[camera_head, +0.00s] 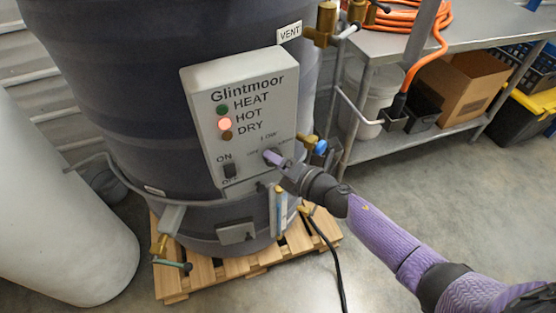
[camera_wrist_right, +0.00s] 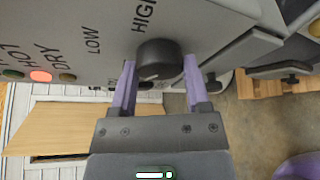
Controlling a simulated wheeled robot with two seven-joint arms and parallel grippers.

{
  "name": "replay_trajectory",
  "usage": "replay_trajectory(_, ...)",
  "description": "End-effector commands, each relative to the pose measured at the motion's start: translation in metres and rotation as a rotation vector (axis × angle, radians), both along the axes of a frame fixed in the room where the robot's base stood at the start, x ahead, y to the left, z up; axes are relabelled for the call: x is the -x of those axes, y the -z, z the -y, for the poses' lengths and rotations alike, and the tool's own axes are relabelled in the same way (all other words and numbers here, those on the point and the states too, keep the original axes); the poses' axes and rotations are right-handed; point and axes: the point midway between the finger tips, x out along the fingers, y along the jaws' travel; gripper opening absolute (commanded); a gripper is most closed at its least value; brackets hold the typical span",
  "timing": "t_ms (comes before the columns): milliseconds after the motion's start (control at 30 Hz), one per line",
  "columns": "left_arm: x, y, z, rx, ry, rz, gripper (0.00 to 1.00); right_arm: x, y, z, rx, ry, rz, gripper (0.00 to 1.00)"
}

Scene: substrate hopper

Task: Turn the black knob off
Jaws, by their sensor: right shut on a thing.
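The black knob (camera_wrist_right: 157,60) sits on the grey control panel (camera_head: 255,82), near the labels LOW and HIGH. In the wrist view my right gripper (camera_wrist_right: 157,78) has one purple finger on each side of the knob and is shut on it. In the head view the right gripper (camera_head: 272,157) reaches the panel's lower right from the right and mostly hides the knob. Which setting the knob points to is not clear. The middle light, HOT (camera_head: 225,124), glows red; the HEAT and DRY lights look dim. My left gripper is not in view.
A black ON/OFF switch (camera_head: 230,171) is left of the knob. The dark hopper (camera_head: 130,100) stands on a wooden pallet (camera_head: 175,285). Brass valves and pipes (camera_head: 325,25) run along its right side. A metal shelf table (camera_head: 480,25) stands behind; open floor lies at right.

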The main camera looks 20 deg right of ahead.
Motion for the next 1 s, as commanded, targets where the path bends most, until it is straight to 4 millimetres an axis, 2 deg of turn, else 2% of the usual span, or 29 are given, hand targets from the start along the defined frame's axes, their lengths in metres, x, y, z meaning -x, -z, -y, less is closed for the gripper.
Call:
replay_trajectory(167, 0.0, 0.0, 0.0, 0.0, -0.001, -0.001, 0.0, 0.001, 0.001, 0.0, 0.003, -0.001, -0.001, 0.02)
replay_trajectory(200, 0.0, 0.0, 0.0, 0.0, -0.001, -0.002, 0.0, 0.001, 0.001, 0.0, 0.003, -0.001, -0.001, 0.63)
replay_trajectory(367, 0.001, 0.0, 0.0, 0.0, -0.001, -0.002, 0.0, 0.001, 0.001, 0.0, 0.002, -0.001, -0.002, 0.96)
replay_trajectory(633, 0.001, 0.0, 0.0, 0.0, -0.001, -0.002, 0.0, 0.001, 0.0, 0.0, 0.001, 0.0, -0.001, 0.96)
replay_trajectory(733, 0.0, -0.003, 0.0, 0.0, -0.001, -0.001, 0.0, 0.008, -0.002, 0.004, 0.0, 0.0, -0.001, 0.96)
replay_trajectory(1000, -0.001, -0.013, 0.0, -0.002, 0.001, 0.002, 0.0, 0.062, -0.012, 0.033, 0.0, 0.0, -0.004, 0.96)
